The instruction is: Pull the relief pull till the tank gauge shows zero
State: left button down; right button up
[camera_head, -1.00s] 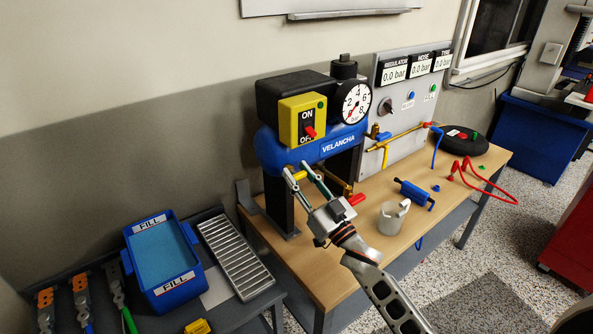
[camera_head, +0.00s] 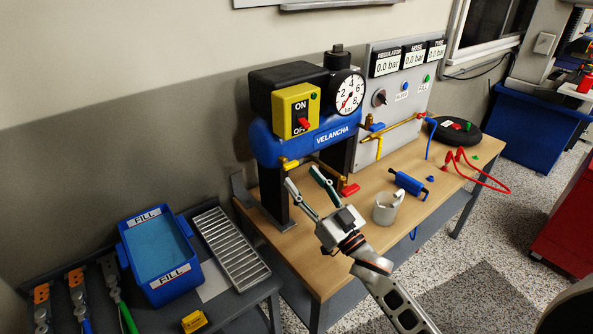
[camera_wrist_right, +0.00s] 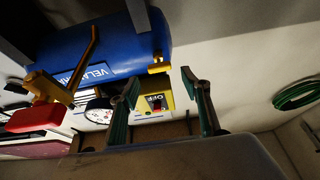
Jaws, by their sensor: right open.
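The blue tank (camera_head: 310,142) marked VELANCHA sits on dark legs on the wooden bench. A small yellow knob (camera_head: 290,164) sticks out low at its left end; it looks like the relief pull. It also shows in the right wrist view (camera_wrist_right: 158,67). The round white tank gauge (camera_head: 346,92) is above the tank; its red needle points to the lower left, and its exact reading is too small to tell. My right gripper (camera_head: 301,177) is open and empty, its fingertips just below and in front of the knob, apart from it. My left gripper is not in view.
A brass valve with a red handle (camera_head: 350,190) hangs under the tank, right of my gripper. A yellow switch box (camera_head: 296,110) is above. A blue tray (camera_head: 158,258) stands at left.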

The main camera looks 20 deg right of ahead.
jog(key=v, duration=0.7)
dwell(0.3)
